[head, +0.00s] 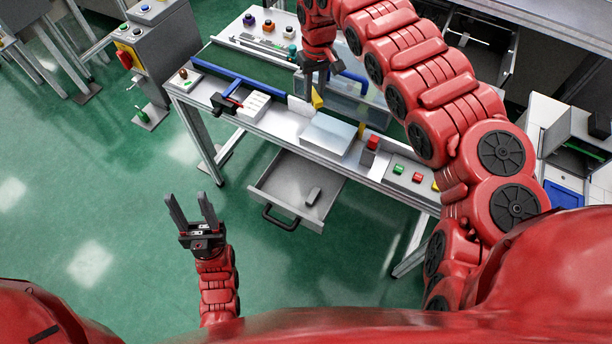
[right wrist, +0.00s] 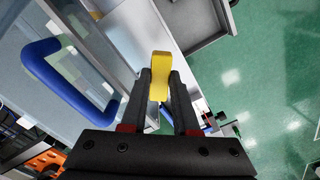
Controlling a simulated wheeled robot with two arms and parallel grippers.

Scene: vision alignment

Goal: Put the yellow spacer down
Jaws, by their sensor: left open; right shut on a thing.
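The yellow spacer (right wrist: 160,75) is a small yellow block held between the two black fingers of my right gripper (right wrist: 160,88) in the right wrist view. In the head view the spacer (head: 317,98) shows below my right gripper (head: 318,84), over the workbench near the clear-walled blue-handled part. My right gripper is shut on it. Whether the spacer touches any surface is hard to tell. My left gripper (head: 192,208) is open and empty, over the green floor left of the bench.
The workbench (head: 272,122) carries a silver box (head: 328,135), a white ribbed block (head: 252,106), a red block (head: 373,142) and a blue rail (head: 243,76). An open drawer (head: 272,188) below holds a small grey part (head: 313,196). Blue handle (right wrist: 62,88) lies left of the spacer.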

